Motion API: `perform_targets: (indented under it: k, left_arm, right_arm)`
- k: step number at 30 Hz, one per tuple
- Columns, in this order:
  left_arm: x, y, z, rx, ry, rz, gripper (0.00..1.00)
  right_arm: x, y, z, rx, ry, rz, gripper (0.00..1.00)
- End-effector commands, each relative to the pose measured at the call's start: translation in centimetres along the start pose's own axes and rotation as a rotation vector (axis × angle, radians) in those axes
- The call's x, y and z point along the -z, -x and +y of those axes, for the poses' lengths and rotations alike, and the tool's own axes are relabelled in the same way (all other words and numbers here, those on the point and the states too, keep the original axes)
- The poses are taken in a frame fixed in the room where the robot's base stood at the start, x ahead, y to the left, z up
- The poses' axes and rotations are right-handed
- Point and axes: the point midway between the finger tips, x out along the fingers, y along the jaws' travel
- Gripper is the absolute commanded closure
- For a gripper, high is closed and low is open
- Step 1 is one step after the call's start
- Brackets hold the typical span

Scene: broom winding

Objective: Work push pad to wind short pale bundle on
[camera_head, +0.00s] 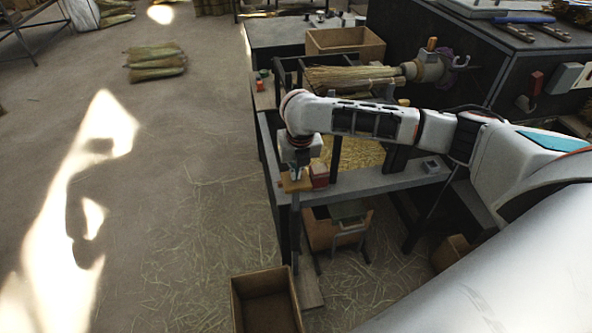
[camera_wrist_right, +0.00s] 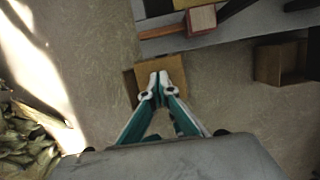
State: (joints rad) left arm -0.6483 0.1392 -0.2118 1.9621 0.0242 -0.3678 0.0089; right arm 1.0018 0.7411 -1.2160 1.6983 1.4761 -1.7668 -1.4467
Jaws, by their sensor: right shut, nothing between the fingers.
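My right gripper (camera_wrist_right: 160,78) is shut and empty, its fingertips together over the floor side of the bench. I cannot tell for certain which piece is the push pad. A pale straw bundle (camera_head: 345,77) lies horizontally at the metal winding head (camera_head: 427,67). My left gripper is not in view.
An open box (camera_head: 265,302) stands on the floor below the bench frame (camera_head: 385,184). Loose straw (camera_head: 356,153) lies inside the frame. Another open box (camera_head: 346,42) stands behind. Tied bundles (camera_head: 155,63) lie on the floor at the back left.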

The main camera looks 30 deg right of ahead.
Motion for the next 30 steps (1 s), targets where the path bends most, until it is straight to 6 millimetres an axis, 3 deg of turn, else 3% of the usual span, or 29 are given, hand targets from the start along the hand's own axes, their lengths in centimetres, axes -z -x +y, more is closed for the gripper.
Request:
perform_targets:
  k: [30]
  left_arm:
    - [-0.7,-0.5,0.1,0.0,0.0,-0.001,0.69]
  right_arm:
    - [1.3,-3.9,-0.1,0.003,0.002,0.007,1.0]
